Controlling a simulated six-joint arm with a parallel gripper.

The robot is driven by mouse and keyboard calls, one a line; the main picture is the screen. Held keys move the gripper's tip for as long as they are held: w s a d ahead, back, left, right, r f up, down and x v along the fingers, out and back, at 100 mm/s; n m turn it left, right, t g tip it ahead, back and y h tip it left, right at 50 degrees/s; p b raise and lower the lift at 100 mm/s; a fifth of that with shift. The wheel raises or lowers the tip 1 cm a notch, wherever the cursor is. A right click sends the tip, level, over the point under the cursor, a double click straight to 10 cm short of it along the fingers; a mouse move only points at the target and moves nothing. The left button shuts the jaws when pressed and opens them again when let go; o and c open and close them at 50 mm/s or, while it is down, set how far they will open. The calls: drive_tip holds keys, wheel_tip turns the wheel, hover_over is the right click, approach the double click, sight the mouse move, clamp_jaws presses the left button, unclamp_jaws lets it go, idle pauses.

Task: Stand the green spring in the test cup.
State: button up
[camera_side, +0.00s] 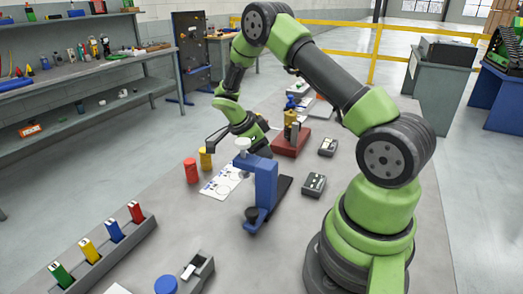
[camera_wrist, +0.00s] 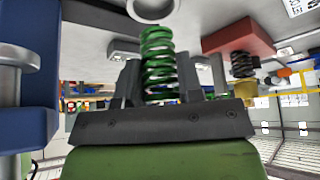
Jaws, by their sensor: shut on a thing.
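The green spring (camera_wrist: 157,48) is between the two dark fingers of my gripper (camera_wrist: 158,80) in the wrist view, which shut on its sides. Its coils stick out past the fingertips. A pale ring-shaped thing (camera_wrist: 153,12) at the top edge, partly cut off, lies beyond the spring's free end; I cannot tell if it is the test cup. The spring looks apart from it. In the side view my gripper hangs over the bench behind the blue press (camera_side: 267,185); its fingertips and the spring are hidden or too small to make out there.
The press also shows close at the left in the wrist view (camera_wrist: 35,60). A red block (camera_side: 290,143) with a yellow part stands behind it. Red (camera_side: 191,171) and yellow (camera_side: 205,158) cylinders stand by a printed white sheet (camera_side: 222,182). Small dark boxes (camera_side: 314,184) lie right.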

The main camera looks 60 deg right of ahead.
drive_tip(key=shift+f, duration=0.8)
idle(1.4)
drive_tip(key=o, duration=1.5)
drive_tip(key=shift+r, duration=3.45)
